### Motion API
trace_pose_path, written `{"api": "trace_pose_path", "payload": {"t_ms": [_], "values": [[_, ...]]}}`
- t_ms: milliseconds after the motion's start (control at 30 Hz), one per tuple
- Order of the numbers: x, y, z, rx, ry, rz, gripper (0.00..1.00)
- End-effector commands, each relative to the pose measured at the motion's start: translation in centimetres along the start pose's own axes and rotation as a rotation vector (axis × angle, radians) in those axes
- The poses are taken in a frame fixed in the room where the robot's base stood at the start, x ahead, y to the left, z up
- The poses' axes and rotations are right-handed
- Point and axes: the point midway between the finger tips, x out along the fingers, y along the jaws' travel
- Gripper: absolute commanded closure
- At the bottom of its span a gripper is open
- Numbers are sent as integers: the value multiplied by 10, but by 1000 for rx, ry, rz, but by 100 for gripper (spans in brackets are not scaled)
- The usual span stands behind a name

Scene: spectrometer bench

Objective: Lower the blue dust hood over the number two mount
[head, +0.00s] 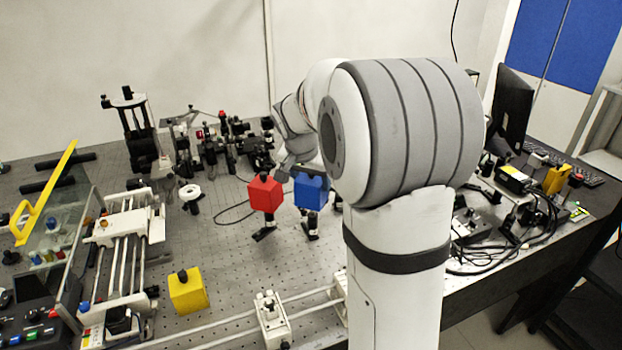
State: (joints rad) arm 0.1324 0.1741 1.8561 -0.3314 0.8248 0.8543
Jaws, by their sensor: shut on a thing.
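The blue dust hood (312,194) is a small box right of the middle of the head view. My gripper (309,171) is at its top and shut on it, partly hidden behind my arm. A dark post mount (312,230) shows directly below the hood, its foot on the bench. The hood covers the mount's upper part in this view; I cannot tell whether it sits on it or hangs above it. No mount number is readable.
A red hood (264,194) stands on a post close to the left. A yellow hood (188,291) rests on the perforated bench (230,265) at front left. Optics (222,145) stand behind. A white-railed stage (125,250) is at left, cables (485,258) at right.

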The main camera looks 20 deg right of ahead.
Motion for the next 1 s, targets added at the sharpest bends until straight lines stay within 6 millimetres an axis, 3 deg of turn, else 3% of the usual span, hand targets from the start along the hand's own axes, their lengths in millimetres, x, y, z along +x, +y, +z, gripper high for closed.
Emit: {"api": "trace_pose_path", "payload": {"t_ms": [1000], "values": [[28,0,12,0,0,0,60]]}}
